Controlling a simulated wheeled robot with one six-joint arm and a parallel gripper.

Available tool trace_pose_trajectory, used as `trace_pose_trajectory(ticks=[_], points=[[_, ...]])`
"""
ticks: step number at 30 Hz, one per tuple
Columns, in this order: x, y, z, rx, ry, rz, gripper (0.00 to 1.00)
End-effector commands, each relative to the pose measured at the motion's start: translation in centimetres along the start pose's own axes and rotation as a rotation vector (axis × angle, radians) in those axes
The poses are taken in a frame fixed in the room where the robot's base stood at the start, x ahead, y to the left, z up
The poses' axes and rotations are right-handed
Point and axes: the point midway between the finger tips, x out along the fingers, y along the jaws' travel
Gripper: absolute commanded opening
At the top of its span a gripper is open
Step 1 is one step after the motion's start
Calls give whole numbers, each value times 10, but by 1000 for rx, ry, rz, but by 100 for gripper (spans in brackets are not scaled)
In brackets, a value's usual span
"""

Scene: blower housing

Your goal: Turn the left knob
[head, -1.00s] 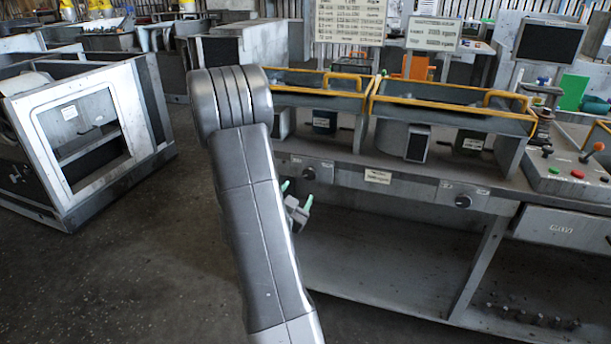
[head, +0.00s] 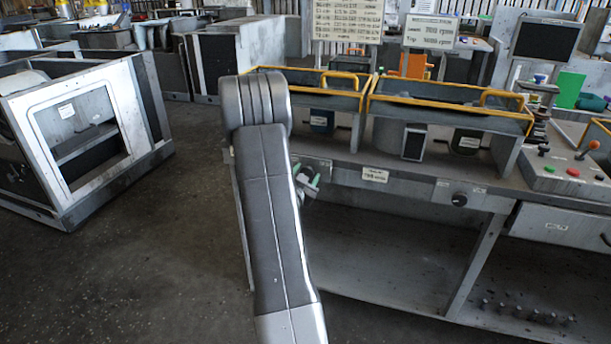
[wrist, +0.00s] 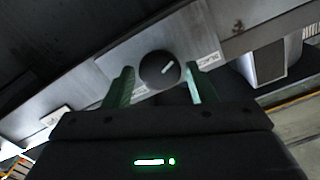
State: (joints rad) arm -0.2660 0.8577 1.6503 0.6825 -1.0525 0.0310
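The left knob (wrist: 158,70) is dark and round with a white pointer line, set on a grey panel in the wrist view. Its pointer slants up to the right. My gripper (wrist: 160,76) is open, with one green finger on each side of the knob and visible gaps between. I cannot tell how deep the fingertips reach around it. In the head view my gripper (head: 307,180) is at the bench front, and my arm and gripper hide the left knob there. The right knob (head: 459,199) is in plain view farther right.
The bench has yellow-railed bays (head: 450,105) above the knob panel and a label plate (head: 375,175) between the knobs. A control box (head: 570,172) with buttons and a lever stands at the right. A grey framed housing (head: 80,135) stands at the left, with open floor before it.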

Motion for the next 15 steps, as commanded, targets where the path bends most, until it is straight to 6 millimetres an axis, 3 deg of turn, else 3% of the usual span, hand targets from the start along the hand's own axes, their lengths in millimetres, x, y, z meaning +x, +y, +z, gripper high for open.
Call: trace_pose_trajectory(ticks=[1, 5, 15], points=[[0, 0, 0, 0, 0, 0, 41], [0, 0, 0, 0, 0, 0, 16], [0, 0, 0, -42, 0, 0, 16]])
